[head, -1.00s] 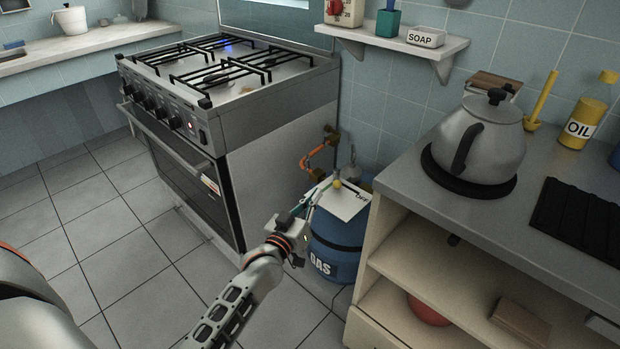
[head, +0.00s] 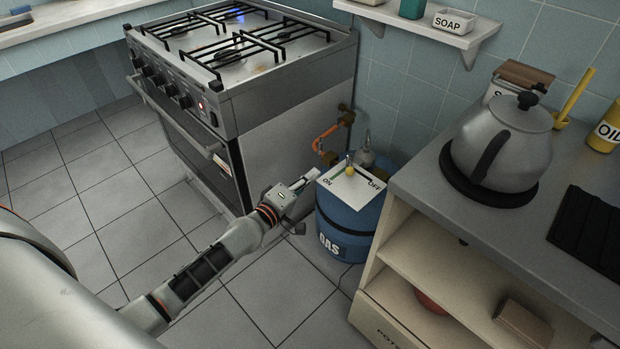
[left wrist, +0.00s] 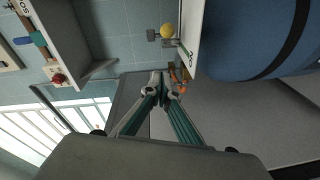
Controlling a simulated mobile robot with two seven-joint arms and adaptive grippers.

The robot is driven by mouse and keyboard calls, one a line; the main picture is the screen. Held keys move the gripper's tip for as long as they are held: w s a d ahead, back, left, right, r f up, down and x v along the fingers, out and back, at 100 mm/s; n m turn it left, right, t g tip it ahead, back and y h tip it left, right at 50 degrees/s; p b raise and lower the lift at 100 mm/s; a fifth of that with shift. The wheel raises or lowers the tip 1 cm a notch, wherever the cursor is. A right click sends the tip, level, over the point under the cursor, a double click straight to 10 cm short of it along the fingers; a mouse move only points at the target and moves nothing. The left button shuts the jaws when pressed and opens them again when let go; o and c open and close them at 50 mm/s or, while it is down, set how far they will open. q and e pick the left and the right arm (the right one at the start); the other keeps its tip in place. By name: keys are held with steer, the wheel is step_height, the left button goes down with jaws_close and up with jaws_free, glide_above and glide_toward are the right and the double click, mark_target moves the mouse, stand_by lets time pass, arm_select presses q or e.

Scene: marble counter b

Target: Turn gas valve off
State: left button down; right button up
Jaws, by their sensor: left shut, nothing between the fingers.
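The blue gas cylinder (head: 340,232) stands on the floor between the stove and the counter. A white plate (head: 338,190) on top of it reads ON at left and OFF at right. The valve's yellow knob (head: 350,170) is near the plate's middle; I cannot tell which label it points to. My left gripper (head: 314,175) is shut and empty, just left of the plate's ON side. In the left wrist view its fingertips (left wrist: 160,84) meet, apart from the yellow knob (left wrist: 167,31) and the plate's edge (left wrist: 190,38). My right gripper is out of view.
The stove (head: 285,125) stands left of the cylinder, with a blue flame (head: 238,16) at a back burner. An orange pipe (head: 326,135) runs behind the cylinder. The counter (head: 420,185) with a kettle (head: 505,150) is close on the right. Floor in front is clear.

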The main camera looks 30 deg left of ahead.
mark_target(350, 167)
arm_select(q)
steer(key=b+x, duration=0.1)
steer(key=x, duration=0.5)
steer(key=shift+w+f, duration=0.15)
steer(key=shift+f, duration=0.05)
steer(key=shift+w+d+f, duration=0.1)
steer(key=shift+d+f, duration=0.05)
steer(key=shift+d, duration=0.45)
steer(key=shift+d+f, duration=0.1)
steer(key=shift+d, duration=0.55)
steer(key=shift+d+f, duration=0.1)
steer(key=shift+d, duration=0.65)
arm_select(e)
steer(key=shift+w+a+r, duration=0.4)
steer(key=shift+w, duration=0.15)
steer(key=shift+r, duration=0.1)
arm_select(q)
steer(key=shift+d+y, duration=0.2)
steer(key=shift+y, duration=0.1)
steer(key=shift+n, duration=0.3)
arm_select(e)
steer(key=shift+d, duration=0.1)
